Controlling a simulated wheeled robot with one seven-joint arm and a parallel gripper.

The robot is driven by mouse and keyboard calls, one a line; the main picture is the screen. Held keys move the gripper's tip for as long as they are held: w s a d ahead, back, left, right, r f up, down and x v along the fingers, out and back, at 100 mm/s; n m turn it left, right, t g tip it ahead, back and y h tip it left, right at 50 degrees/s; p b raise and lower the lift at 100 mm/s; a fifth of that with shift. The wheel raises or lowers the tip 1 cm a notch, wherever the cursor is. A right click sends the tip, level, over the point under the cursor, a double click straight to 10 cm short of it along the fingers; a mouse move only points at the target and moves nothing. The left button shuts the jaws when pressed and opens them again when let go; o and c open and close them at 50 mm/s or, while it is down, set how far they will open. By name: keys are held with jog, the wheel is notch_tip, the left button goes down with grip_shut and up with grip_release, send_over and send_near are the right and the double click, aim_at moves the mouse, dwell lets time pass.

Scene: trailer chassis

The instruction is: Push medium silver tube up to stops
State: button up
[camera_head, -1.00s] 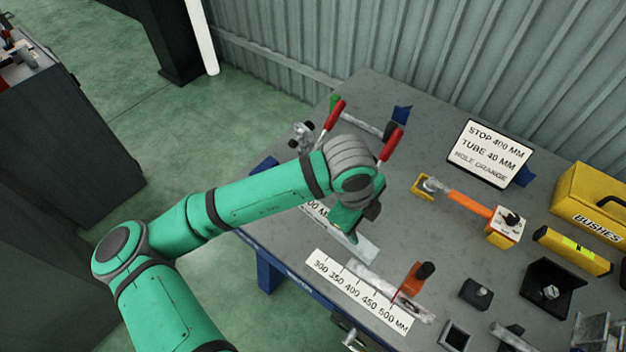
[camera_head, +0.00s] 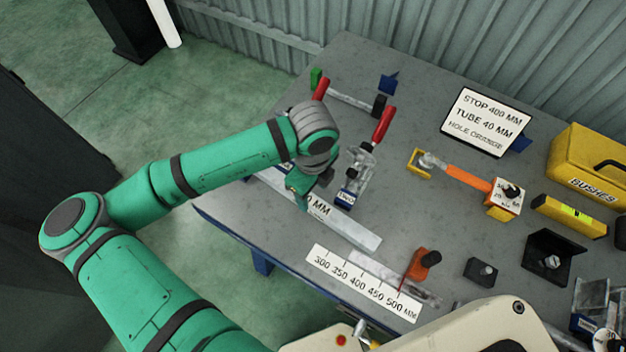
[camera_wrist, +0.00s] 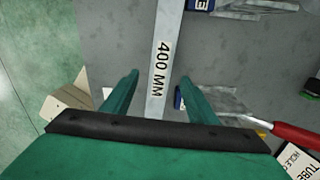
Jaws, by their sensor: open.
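The silver tube (camera_head: 352,229), labelled 400 MM, lies along the front part of the grey table. Its label also shows in the wrist view (camera_wrist: 162,62). My gripper (camera_head: 302,200) is over the tube toward its left end, pointing down and open. In the wrist view my fingers (camera_wrist: 159,95) stand on either side of the tube with gaps. Contact cannot be judged. A clamp (camera_head: 358,172) with a red handle stands just right of my gripper. An orange piece with a black knob (camera_head: 418,265) stands by the scale; whether it is a stop is unclear.
A 300–500 MM scale (camera_head: 362,283) lies along the front edge. A second red handle (camera_head: 321,88) is at the back left. A sign (camera_head: 486,122) and yellow BUSHES box (camera_head: 590,167) stand at the right. The table middle is mostly bare.

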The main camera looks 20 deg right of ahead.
aim_at(312, 197)
jog(key=shift+f, duration=3.2)
grip_shut()
jog(key=shift+n, duration=0.5)
jog(key=shift+w+a, duration=0.1)
jog(key=shift+w, duration=0.1)
jog(key=shift+w+d+r, duration=0.1)
jog(key=shift+w+d, duration=0.2)
jog(key=shift+w, duration=0.05)
